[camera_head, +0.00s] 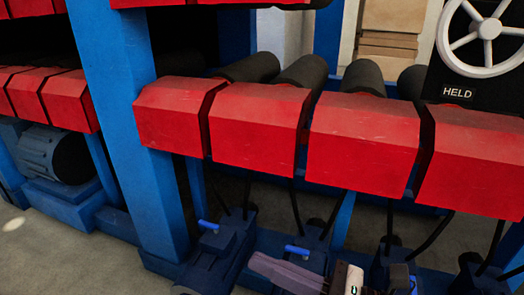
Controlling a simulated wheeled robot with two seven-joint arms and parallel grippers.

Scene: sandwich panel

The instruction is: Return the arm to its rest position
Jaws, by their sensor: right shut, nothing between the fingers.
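My right gripper (262,267) shows at the bottom edge, right of the middle. Its mauve-grey fingers lie together, shut and empty, pointing left. A white and brown part of my right arm (345,279) shows behind them, and the rest of the arm is cut off by the frame. The fingers appear in front of the dark blue motor units low on the machine; I cannot tell how far apart they are. My left gripper is not in view.
A row of red covers (363,143) spans the machine above the gripper, with black rollers (303,72) behind. A blue post (125,110) stands at left. Black cables hang down. Bare floor (45,250) shows lower left.

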